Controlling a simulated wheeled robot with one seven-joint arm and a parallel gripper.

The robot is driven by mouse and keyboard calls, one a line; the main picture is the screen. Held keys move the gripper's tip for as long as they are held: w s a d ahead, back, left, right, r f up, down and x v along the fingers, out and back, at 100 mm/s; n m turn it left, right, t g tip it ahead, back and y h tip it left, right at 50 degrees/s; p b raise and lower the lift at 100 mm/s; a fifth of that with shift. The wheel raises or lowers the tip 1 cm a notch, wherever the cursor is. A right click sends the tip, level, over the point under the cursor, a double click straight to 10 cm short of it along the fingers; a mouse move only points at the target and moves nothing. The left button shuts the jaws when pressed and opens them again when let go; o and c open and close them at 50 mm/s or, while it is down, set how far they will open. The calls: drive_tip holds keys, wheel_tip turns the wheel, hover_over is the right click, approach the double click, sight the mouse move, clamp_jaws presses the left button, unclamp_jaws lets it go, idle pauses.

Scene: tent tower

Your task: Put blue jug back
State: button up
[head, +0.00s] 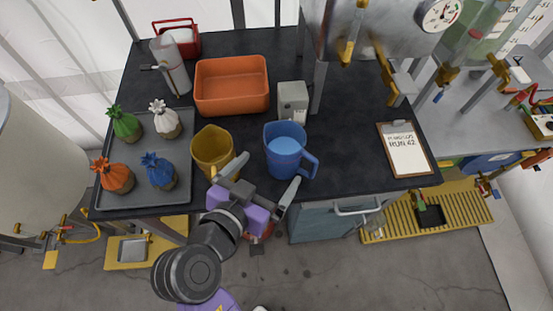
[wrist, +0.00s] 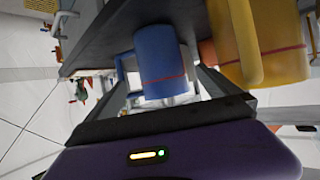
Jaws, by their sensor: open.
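The blue jug (head: 284,158) stands upright near the front edge of the dark table (head: 350,150), with its handle to the right. It also shows in the wrist view (wrist: 158,58), with a red line around it. My gripper (head: 263,180) is open and empty at the table's front edge, just in front of the blue jug. Its left finger points between the two jugs and its right finger lies by the blue jug's handle. I cannot tell whether either finger touches a jug. A yellow jug (head: 209,153) stands close to the left and also shows in the wrist view (wrist: 248,45).
A grey tray (head: 141,197) with several tied sacks is at the left. An orange bin (head: 232,88), a grey flask (head: 171,68) and a grey box (head: 292,98) stand behind the jugs. A clipboard (head: 404,150) lies at the right, with clear table between it and the blue jug.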

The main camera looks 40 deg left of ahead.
drive_tip(key=shift+v, duration=1.45)
drive_tip(key=d+f+n, duration=0.1)
drive_tip(key=d+f, duration=0.3)
drive_tip(key=d, duration=0.3)
drive_tip(key=w+d+f+g, duration=0.1)
drive_tip(key=d+f, duration=0.2)
drive_tip(key=d, duration=0.4)
drive_tip(key=d+f+n, duration=0.1)
drive_tip(key=d+f, duration=0.3)
drive_tip(key=d, duration=0.3)
drive_tip(key=s+d+r+m+t+h, duration=0.1)
drive_tip(key=s+d+r+m, duration=0.1)
drive_tip(key=s+d+r, duration=0.4)
drive_tip(key=s+d+r+m+t+h, duration=0.2)
drive_tip(key=s+d+r, duration=0.4)
drive_tip(key=d, duration=0.6)
drive_tip(key=shift+s+d+m+h, duration=0.3)
drive_tip(key=shift+s+d+m, duration=0.05)
drive_tip(key=shift+s+m, duration=0.25)
